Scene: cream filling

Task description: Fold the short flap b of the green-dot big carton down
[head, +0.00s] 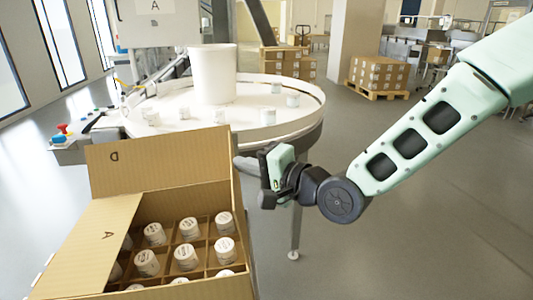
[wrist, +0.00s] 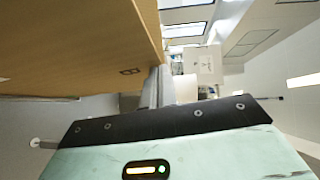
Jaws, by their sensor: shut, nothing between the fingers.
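The big carton (head: 247,240) stands open at the lower left of the head view, with white-lidded jars in its dividers. The flap marked D (head: 160,162) stands upright at its far side. The flap marked A (head: 95,240) lies inward over the left part of the opening. I cannot make out a letter B on a flap or a green dot. My gripper (head: 246,163) is shut and empty, just right of the carton's far right corner. In the wrist view, a brown cardboard panel (wrist: 75,45) with a small printed mark is close beside the shut fingers (wrist: 155,88); contact is unclear.
A round white turntable (head: 305,98) with several jars is behind the carton. Its leg (head: 295,230) stands right of the carton. Stacked cartons on a pallet (head: 378,75) are far back. The floor at right is clear beneath my arm.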

